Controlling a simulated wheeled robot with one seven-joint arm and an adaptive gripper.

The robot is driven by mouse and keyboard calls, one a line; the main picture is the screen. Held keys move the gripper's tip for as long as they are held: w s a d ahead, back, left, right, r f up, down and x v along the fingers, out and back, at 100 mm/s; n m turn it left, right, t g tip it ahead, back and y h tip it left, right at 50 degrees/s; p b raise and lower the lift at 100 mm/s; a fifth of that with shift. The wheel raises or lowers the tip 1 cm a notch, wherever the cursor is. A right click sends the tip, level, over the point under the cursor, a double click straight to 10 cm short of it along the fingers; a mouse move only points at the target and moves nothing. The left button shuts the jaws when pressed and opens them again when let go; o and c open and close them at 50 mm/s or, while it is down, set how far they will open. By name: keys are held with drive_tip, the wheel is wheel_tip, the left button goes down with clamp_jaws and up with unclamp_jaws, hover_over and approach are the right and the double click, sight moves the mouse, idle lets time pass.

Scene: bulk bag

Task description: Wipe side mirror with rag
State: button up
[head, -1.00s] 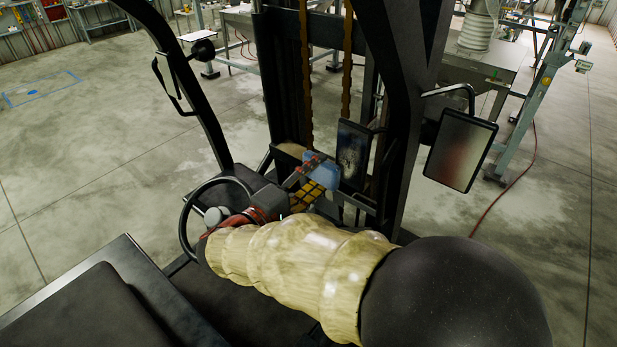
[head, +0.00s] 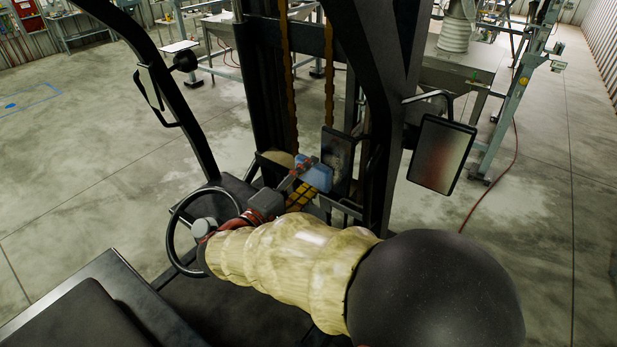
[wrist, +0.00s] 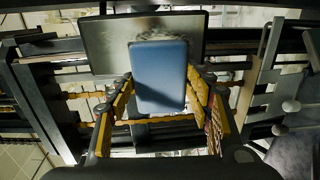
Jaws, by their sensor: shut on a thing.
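The blue rag (head: 316,176) looks like a flat pad held in my gripper (head: 308,181). In the wrist view, the rag (wrist: 160,78) sits between the yellow-sided fingers of my gripper (wrist: 160,85), which are shut on it. A dark-framed mirror (head: 339,150) stands just behind the rag in the head view. In the wrist view, this mirror (wrist: 110,45) is a grey panel with a pale, speckled smudge around the rag's upper edge. The rag covers its lower middle; I cannot tell whether they touch. Another mirror (head: 442,155) hangs farther right, with a reddish blur on its face.
A steering wheel (head: 190,232) and a black seat (head: 75,320) are at the left of my arm. Dark mast posts (head: 385,120) and chains (head: 288,80) stand close around the mirror. Open concrete floor (head: 100,160) lies beyond on the left.

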sight(324, 183)
drive_tip(key=shift+b+x, duration=0.55)
drive_tip(key=shift+x, duration=0.5)
drive_tip(key=shift+s+d, duration=0.1)
drive_tip(key=shift+s+d+b, duration=1.1)
drive_tip(key=shift+s+d, duration=0.05)
drive_tip(key=shift+d, duration=0.1)
drive_tip(key=shift+s+d, duration=0.1)
